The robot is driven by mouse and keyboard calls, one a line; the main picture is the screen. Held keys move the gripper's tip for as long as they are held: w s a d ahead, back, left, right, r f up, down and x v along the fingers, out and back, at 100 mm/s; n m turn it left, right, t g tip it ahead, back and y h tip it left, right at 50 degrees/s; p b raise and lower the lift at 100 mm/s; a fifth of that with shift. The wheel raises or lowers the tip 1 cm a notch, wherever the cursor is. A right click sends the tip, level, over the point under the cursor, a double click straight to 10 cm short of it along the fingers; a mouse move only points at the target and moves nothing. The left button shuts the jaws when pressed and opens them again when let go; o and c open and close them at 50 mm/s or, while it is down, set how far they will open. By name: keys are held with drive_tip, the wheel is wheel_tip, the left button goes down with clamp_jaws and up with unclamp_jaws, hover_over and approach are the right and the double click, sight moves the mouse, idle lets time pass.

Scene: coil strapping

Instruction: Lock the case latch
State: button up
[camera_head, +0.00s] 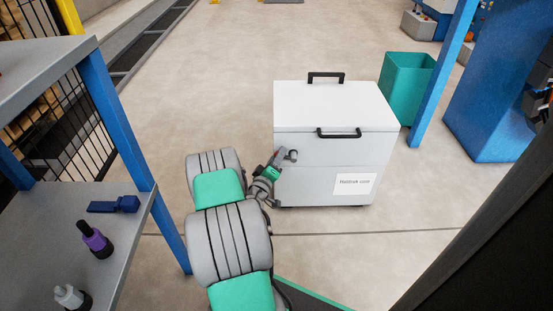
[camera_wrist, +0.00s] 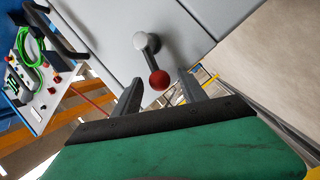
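The white case (camera_head: 325,160) stands on the floor with its lid (camera_head: 335,105) down. The latch (camera_wrist: 146,52) is on the case face in the wrist view: a grey pivot and a short arm ending in a red knob (camera_wrist: 159,80). The knob points toward my gripper. My gripper (camera_wrist: 159,77) is open, with one dark finger on each side of the knob; no contact shows.
Black handles sit on the lid top (camera_head: 326,74) and front edge (camera_head: 339,135). A teal bin (camera_head: 405,85) stands behind the case at right. A shelf (camera_head: 75,225) with tools is at left. A blue post (camera_head: 440,80) stands right. Floor in front is fairly clear.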

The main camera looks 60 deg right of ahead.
clamp_jaws()
idle(0.3)
idle(1.0)
